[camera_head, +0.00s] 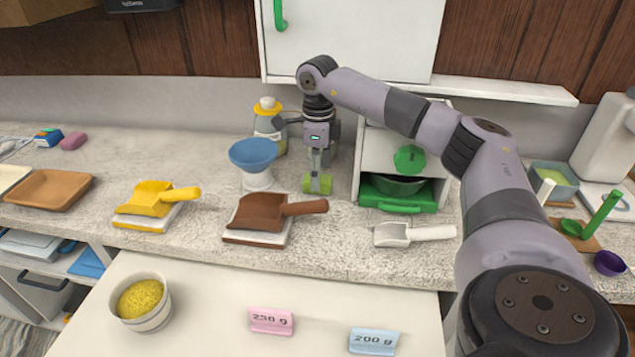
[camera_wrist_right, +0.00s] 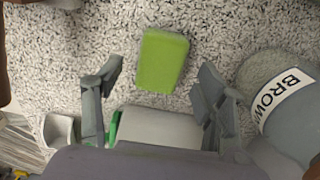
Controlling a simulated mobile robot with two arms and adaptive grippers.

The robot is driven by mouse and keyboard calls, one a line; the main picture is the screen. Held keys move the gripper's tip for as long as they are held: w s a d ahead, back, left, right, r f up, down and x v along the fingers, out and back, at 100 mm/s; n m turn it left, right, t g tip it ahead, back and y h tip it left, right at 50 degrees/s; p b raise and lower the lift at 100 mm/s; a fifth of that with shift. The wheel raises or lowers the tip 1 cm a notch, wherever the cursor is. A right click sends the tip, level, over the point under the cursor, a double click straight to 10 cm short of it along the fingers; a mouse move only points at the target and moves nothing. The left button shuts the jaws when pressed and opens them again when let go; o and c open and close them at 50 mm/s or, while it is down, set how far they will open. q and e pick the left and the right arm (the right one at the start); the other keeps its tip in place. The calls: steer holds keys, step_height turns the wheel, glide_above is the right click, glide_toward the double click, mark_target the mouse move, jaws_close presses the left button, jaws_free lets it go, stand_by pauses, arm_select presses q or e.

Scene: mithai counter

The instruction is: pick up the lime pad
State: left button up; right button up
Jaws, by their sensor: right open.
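The lime pad (camera_head: 317,184) is a small green block on the speckled counter, between the blue-topped stand and the white cabinet unit. My right gripper (camera_head: 316,165) points down just above it. In the right wrist view the lime pad (camera_wrist_right: 162,60) lies flat on the counter, centred ahead of the two spread fingers. My right gripper (camera_wrist_right: 160,78) is open there, with one finger on each side and nothing held. In the head view the gripper hides the pad's upper part. My left gripper is not in view.
A blue bowl-topped stand (camera_head: 254,155) is close on the left, with a yellow-capped bottle (camera_head: 269,125) behind. The white unit with a green drawer (camera_head: 397,203) is close on the right. A brown scoop (camera_head: 258,212) lies in front left. A container labelled BROWN (camera_wrist_right: 285,105) is beside the right finger.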

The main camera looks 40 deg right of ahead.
steer(key=shift+f, duration=1.25)
steer(key=shift+c, duration=0.5)
steer(key=c, duration=0.9)
